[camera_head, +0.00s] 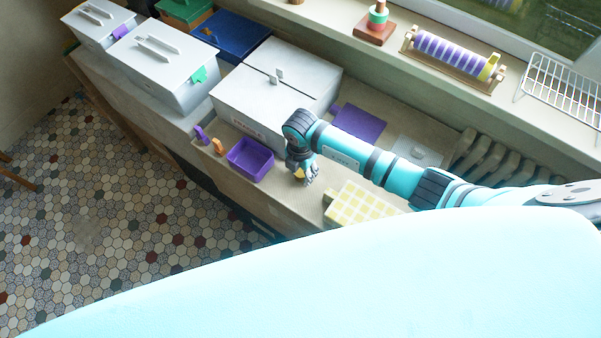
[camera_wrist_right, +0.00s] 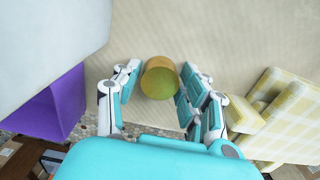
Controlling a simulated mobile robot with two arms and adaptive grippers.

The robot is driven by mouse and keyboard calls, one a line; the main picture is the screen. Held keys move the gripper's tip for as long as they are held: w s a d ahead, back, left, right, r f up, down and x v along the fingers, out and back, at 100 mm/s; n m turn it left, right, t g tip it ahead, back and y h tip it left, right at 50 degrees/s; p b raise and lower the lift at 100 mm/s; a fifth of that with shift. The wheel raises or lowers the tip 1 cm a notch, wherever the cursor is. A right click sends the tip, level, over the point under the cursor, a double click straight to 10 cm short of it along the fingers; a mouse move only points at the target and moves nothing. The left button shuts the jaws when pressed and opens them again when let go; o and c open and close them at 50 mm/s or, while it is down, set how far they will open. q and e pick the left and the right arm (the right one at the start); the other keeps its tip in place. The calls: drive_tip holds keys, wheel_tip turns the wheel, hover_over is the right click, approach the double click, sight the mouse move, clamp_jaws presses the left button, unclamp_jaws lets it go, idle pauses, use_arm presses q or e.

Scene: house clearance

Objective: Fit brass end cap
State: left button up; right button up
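A small brass-coloured round piece (camera_wrist_right: 160,80), yellow and greenish, is between the fingers of my right gripper (camera_wrist_right: 161,85) in the right wrist view. The fingers stand close on both sides of it; whether they press on it is unclear. In the head view my right gripper (camera_head: 306,178) points down over the counter beside the purple bin, and a bit of yellow shows at its fingers. A wooden holder (camera_head: 450,77) on the windowsill carries a row of purple and white rings with a yellow end piece (camera_head: 490,68) at its right. My left gripper is out of view.
A purple bin (camera_head: 250,159) and a large grey box (camera_head: 262,100) lie left of the gripper. A yellow checked block (camera_head: 358,204) lies to its right. A stacking toy (camera_head: 377,20) and a wire rack (camera_head: 562,88) stand on the sill, above a radiator (camera_head: 510,160).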

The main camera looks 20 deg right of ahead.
sight(301, 171)
drive_tip(key=c, duration=0.7)
wheel_tip(301, 171, up, 6)
drive_tip(key=p, duration=0.5)
drive_tip(key=o, duration=0.4)
drive_tip(key=c, duration=0.4)
drive_tip(key=shift+w+r, duration=0.1)
